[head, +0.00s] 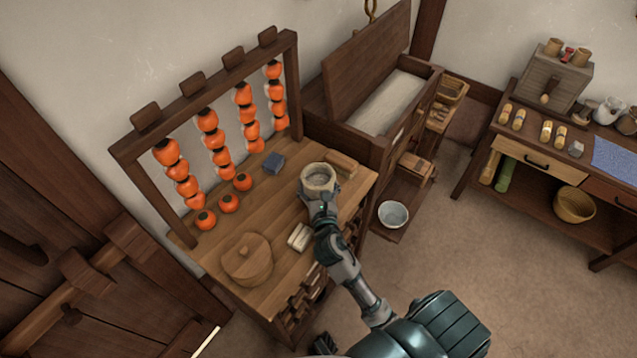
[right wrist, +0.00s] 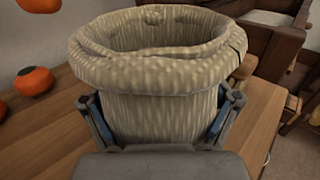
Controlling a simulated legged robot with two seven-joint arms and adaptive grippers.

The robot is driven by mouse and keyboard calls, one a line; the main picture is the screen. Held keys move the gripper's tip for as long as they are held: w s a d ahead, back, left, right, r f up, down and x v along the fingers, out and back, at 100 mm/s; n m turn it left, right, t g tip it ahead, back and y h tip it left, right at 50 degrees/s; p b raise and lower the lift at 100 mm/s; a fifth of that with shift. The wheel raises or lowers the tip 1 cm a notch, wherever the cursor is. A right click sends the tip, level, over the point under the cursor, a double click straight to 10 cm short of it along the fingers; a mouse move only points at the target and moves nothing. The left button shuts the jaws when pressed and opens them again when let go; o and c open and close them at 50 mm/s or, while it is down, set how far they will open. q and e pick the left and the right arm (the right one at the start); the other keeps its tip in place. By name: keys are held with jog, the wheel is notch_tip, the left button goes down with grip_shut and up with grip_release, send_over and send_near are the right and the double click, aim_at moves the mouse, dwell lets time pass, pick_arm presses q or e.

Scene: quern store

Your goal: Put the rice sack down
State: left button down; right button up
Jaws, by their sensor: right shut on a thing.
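The rice sack (head: 319,177) is a small beige woven sack with a rolled rim and an open top. It is upright over the right part of the wooden cabinet top (head: 215,268). My right gripper (head: 318,198) is shut on it from the near side. In the right wrist view the sack (right wrist: 160,105) fills the middle, with a finger of the gripper (right wrist: 162,125) on each side. Its base is hidden behind the gripper, so I cannot tell whether it touches the wood.
A rack of hanging orange persimmons (head: 207,130) stands at the back left, with several loose persimmons (head: 228,203) before it.

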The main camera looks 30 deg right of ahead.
jog(key=shift+a, duration=0.8)
jog(key=o, duration=0.9)
jog(key=shift+d, duration=0.2)
jog(key=shift+o, duration=0.4)
jog(key=shift+d+f, duration=0.1)
jog(key=shift+d, duration=0.25)
jog(key=shift+d+f, duration=0.15)
jog(key=shift+d, duration=0.55)
jog(key=shift+a+r, duration=0.1)
jog(key=shift+r, duration=0.15)
jog(key=v, duration=0.3)
jog(key=a+v, duration=0.1)
jog(key=v, duration=0.5)
jog(key=shift+w+a, duration=0.25)
jog(key=shift+w, duration=0.05)
jog(key=s, duration=0.3)
jog(key=shift+s, duration=0.2)
jog(key=shift+a+r, duration=0.1)
jog(key=shift+a, duration=0.5)
pick_arm(q)
jog(key=shift+a+r, duration=0.1)
jog(key=shift+a, duration=0.1)
